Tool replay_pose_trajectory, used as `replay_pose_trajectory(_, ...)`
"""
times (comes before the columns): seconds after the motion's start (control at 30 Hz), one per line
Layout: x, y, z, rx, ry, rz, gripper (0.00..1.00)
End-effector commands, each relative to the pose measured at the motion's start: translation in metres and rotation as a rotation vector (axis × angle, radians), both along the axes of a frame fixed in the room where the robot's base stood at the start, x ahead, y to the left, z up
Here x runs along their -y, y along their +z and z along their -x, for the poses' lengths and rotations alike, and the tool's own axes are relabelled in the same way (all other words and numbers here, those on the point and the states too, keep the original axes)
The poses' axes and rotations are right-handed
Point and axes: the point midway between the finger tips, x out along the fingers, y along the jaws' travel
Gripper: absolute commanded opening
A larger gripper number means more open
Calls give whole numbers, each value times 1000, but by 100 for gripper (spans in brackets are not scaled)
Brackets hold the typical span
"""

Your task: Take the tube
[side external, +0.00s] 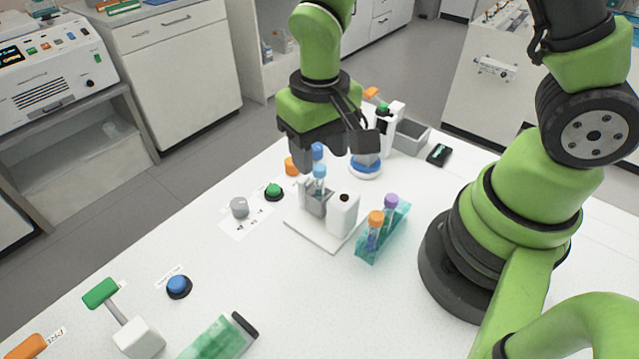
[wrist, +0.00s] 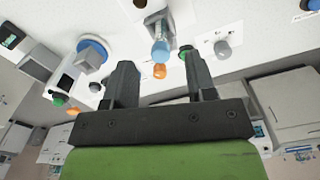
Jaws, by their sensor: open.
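A blue-capped tube (side external: 319,178) stands upright in a grey holder (side external: 315,205) on a white device. In the wrist view the blue-capped tube (wrist: 161,48) shows at the top middle, in line with the gap between the fingers. My gripper (side external: 333,158) is open and empty, with its fingers spread over the area of the tube. In the wrist view my gripper (wrist: 158,64) shows a clear gap between its fingers. A teal rack (side external: 385,238) beside the device holds an orange-capped tube (side external: 374,232) and a purple-capped tube (side external: 390,208).
A green button (side external: 274,191) and a grey knob (side external: 239,207) sit left of the device. A white device with a blue ring (side external: 366,168) and a grey bin (side external: 410,137) stand behind. A blue button (side external: 178,285) and a green-handled lever (side external: 125,320) are at front left.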

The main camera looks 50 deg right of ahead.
Motion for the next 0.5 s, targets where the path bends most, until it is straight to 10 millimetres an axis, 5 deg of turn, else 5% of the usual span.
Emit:
replay_pose_trajectory(0.23,-1,-36,1,-6,1,0,51)
replay_pose_trajectory(0.5,-1,-46,0,-1,0,-1,51)
